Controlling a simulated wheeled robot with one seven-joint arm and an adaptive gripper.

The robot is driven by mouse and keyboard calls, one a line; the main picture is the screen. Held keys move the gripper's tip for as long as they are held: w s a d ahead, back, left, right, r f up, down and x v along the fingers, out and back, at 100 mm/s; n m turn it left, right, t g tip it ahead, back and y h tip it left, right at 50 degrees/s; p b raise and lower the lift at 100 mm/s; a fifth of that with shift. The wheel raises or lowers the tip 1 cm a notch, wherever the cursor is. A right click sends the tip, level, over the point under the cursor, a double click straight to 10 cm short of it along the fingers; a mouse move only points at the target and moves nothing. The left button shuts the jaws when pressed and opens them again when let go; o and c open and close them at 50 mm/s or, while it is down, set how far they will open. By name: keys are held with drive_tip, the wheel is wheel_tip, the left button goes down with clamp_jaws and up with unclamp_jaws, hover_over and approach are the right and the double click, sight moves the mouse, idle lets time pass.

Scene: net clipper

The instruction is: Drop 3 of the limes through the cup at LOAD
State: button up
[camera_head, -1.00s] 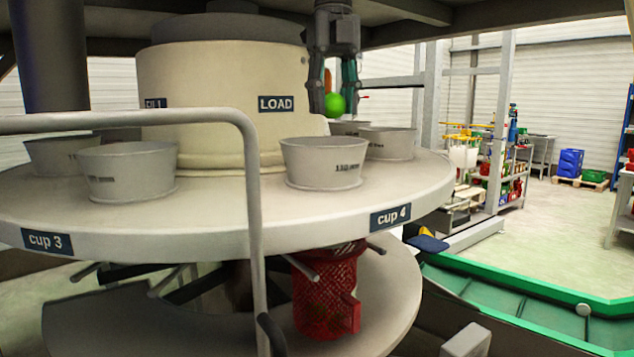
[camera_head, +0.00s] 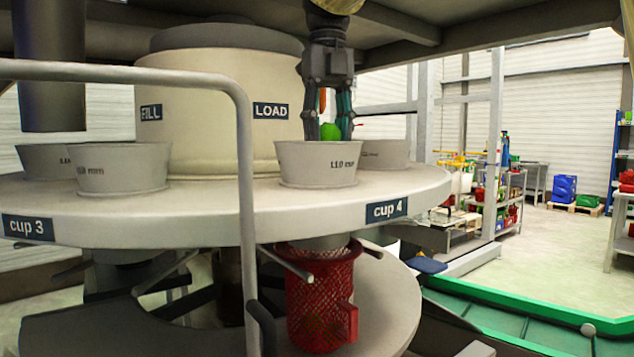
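My gripper (camera_head: 330,132) points down beside the LOAD label (camera_head: 270,110), with a green lime (camera_head: 330,131) between its fingers. The lime's lower part and the fingertips are at or just behind the rim of the pale cup (camera_head: 316,165) marked 110 mm. Whether they are over its opening or beyond it is hard to tell. The cup stands on the round turntable (camera_head: 240,210), above the label cup 4 (camera_head: 387,210). A red net sleeve (camera_head: 320,300) hangs under that cup; its contents are not clear.
Other cups stand on the turntable, at left (camera_head: 123,168) and behind right (camera_head: 384,152). A grey rail (camera_head: 243,180) crosses in front. The beige central drum (camera_head: 215,100) is left of my gripper. A green-edged conveyor (camera_head: 530,320) lies at lower right.

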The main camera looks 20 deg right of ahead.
drive_tip(key=o, duration=1.1)
drive_tip(key=shift+r, duration=3.75)
drive_tip(key=shift+d, duration=0.1)
